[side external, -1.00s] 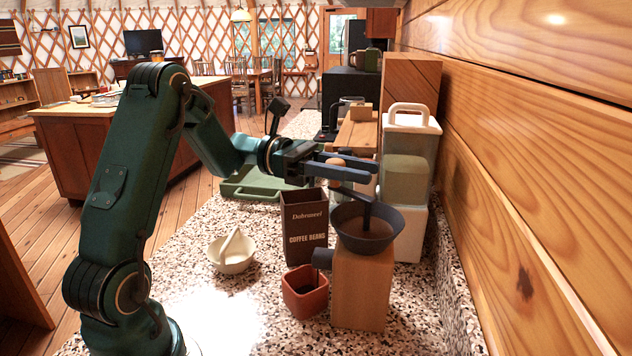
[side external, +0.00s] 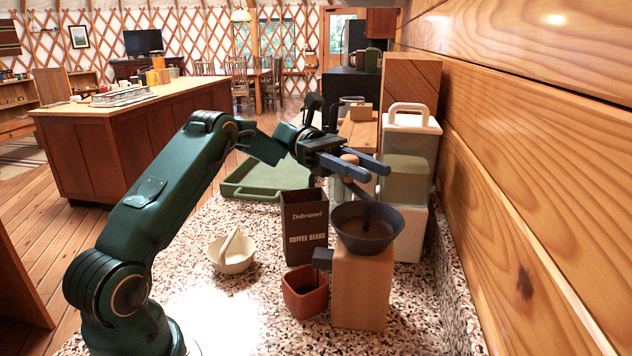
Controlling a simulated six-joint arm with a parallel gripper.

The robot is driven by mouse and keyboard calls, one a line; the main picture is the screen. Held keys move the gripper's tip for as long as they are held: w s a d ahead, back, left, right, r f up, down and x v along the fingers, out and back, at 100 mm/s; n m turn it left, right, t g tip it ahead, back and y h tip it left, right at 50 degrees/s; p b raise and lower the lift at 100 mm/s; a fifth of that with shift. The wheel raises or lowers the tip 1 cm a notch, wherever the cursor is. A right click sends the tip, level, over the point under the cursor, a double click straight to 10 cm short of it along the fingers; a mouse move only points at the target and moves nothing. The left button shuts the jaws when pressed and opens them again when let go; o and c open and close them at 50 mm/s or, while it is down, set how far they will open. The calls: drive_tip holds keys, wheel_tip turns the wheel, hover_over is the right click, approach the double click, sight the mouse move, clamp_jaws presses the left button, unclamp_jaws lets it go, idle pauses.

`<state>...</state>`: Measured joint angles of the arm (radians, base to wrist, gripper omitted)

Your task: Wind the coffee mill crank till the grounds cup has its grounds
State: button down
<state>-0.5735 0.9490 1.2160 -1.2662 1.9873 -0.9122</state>
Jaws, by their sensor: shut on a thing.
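The coffee mill has a wooden body (side external: 360,290), a dark funnel hopper (side external: 368,230) and a dark crank (side external: 369,208) rising from the hopper's middle. My gripper (side external: 377,172) is shut on the round tan crank knob (side external: 349,158), behind and slightly left of the hopper; the fingers hide part of it. A dark spout (side external: 322,259) sticks out from the mill's left side. The reddish-brown grounds cup (side external: 305,299) stands on the counter below the spout, beside the mill. Its inside looks dark, and I cannot tell whether it holds grounds.
A dark coffee beans box (side external: 305,228) stands close behind the cup. A cream bowl with a handle (side external: 232,254) is to its left, and a green tray (side external: 268,183) lies farther back. White and green containers (side external: 407,180) and the plank wall (side external: 540,180) bound the right.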

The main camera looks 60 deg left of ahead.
drive_tip(key=shift+g, duration=0.3)
drive_tip(key=c, duration=0.5)
unclamp_jaws()
drive_tip(key=shift+s+n+t, duration=0.1)
drive_tip(key=shift+n+t, duration=0.3)
drive_tip(key=shift+t, duration=0.6)
